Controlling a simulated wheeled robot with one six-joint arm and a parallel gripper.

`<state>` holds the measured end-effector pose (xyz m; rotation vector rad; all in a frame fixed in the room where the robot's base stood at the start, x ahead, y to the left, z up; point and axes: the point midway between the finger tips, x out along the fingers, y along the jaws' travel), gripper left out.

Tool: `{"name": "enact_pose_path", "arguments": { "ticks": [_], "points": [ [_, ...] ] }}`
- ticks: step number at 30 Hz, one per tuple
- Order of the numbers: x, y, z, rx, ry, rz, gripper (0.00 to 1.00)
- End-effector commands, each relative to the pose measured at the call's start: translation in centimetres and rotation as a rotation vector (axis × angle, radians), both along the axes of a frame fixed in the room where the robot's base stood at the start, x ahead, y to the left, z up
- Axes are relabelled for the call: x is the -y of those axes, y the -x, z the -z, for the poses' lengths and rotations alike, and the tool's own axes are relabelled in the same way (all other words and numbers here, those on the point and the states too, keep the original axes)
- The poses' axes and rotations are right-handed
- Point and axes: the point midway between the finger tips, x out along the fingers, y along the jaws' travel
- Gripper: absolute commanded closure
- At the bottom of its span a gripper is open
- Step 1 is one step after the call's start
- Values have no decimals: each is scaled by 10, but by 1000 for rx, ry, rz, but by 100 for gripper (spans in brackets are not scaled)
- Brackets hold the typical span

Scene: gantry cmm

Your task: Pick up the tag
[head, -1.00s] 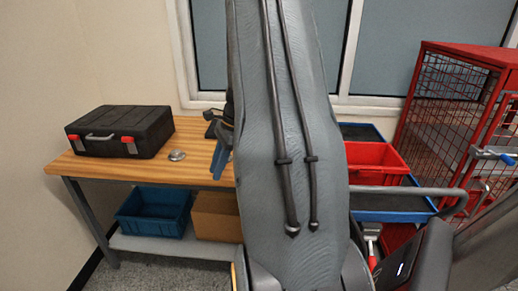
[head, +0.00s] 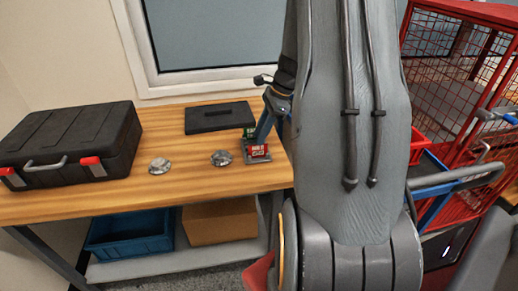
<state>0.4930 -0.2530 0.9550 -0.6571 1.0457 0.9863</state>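A small red tag with white lettering (head: 257,152) sits on a grey base on the wooden bench, just left of my arm. A small green piece (head: 249,133) shows just behind it. The lettering is too small to read surely. A blue part of my gripper (head: 268,120) reaches down just above and to the right of the tag, and I cannot tell if it touches. My arm hides most of the gripper, so its opening does not show.
The bench (head: 190,190) also holds a black toolbox (head: 70,140), two round metal pieces (head: 159,166) (head: 222,157) and a flat black case (head: 220,117). A blue bin (head: 130,232) and cardboard box (head: 220,223) are below. A red mesh cage (head: 465,60) stands right.

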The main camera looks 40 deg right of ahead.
Motion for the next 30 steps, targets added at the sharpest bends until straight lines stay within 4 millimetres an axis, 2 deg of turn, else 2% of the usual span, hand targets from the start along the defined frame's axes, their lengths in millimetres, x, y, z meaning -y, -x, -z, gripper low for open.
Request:
{"name": "enact_pose_path", "arguments": {
  "ticks": [9,15,23,24,28,30],
  "points": [
    [-5,3,32,-3,-1,5,74],
    [-13,-2,51,-1,1,4,74],
    [-14,-3,54,0,1,4,74],
    [-14,-3,54,0,1,4,76],
    [-14,-3,54,1,1,3,98],
    [-14,-3,54,1,1,3,100]
  ]
}}
